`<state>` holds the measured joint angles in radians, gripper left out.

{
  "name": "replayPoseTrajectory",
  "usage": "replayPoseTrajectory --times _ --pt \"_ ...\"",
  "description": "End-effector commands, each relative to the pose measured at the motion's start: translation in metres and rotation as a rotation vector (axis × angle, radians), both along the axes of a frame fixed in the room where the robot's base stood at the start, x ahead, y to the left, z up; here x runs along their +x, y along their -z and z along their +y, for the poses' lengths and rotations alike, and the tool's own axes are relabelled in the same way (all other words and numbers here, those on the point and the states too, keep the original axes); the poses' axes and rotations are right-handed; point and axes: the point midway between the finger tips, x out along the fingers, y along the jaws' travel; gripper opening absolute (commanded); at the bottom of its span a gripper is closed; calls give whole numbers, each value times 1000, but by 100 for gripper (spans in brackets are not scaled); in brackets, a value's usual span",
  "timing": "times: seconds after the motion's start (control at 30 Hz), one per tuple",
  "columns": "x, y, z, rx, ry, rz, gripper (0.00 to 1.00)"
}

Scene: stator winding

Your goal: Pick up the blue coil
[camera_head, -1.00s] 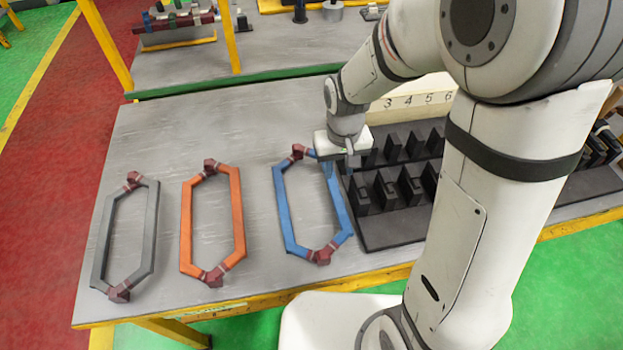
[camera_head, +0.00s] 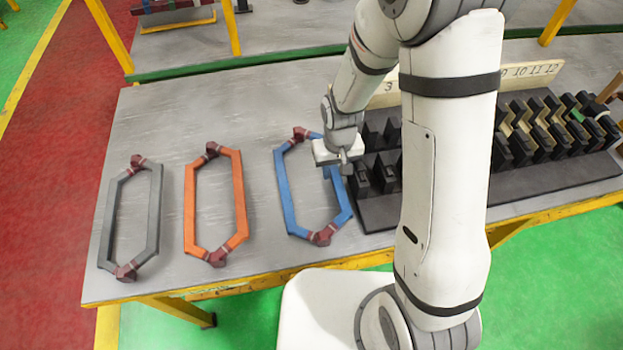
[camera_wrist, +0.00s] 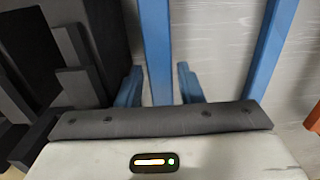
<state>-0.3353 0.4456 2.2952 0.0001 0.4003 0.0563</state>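The blue coil (camera_head: 286,196) lies flat on the grey table, a long six-sided loop with dark red wrapped ends. My gripper (camera_head: 345,170) is over its right side, beside the black slotted block. In the wrist view, the coil's near bar (camera_wrist: 156,45) runs between the two blue-looking fingers of my gripper (camera_wrist: 159,85), with a small gap on each side. The fingers are open around the bar. Their contact with the table cannot be seen.
An orange coil (camera_head: 189,210) and a grey coil (camera_head: 154,215) lie to the left. The black slotted block (camera_head: 372,215) with a numbered board (camera_head: 530,72) stands close on the right. Bare table (camera_head: 170,125) lies behind the coils.

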Motion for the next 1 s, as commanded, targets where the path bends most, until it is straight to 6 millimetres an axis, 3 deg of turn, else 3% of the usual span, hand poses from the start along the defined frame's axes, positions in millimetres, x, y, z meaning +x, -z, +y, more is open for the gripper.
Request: replayPoseTrajectory --times 0.07,0.47,1.0 --pt "0 0 0 0 0 0 34" --pt "0 0 0 0 -1 0 1" --pt "0 -1 1 0 -2 -1 0"
